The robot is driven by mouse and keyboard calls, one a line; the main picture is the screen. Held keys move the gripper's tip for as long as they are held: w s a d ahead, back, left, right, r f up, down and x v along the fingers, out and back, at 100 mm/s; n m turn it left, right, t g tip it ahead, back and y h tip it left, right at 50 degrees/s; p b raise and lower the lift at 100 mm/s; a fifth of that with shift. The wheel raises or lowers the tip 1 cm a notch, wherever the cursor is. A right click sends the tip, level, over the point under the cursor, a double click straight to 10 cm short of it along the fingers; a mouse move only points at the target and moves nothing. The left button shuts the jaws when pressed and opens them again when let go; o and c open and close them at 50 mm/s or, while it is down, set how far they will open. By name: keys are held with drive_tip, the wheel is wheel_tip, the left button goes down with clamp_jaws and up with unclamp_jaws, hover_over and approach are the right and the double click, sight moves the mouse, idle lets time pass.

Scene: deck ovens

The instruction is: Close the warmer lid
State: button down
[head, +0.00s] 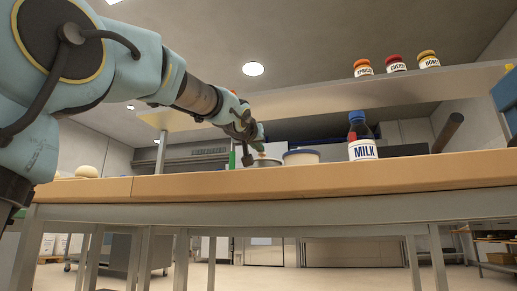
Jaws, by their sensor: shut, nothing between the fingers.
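My gripper (247,158) points down over the wooden counter (330,182), and its fingers are together and empty. Just right of it is a low grey round pot (266,161), partly hidden by the gripper. I cannot tell whether the gripper touches this pot. A pale round tub with a blue rim (300,158) stands right of the pot. I cannot tell which of these is the warmer. No lid is clearly visible from this low angle.
Several labelled jars, including a honey jar (429,60), stand on the raised shelf (350,97) above the counter. A green object (232,158) and pale round items (87,171) are further left.

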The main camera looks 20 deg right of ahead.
drive_tip(key=shift+w+d+f, duration=0.1)
drive_tip(key=shift+f, duration=0.5)
drive_tip(key=p+v, duration=0.2)
drive_tip(key=v, duration=0.9)
drive_tip(key=shift+r, duration=0.55)
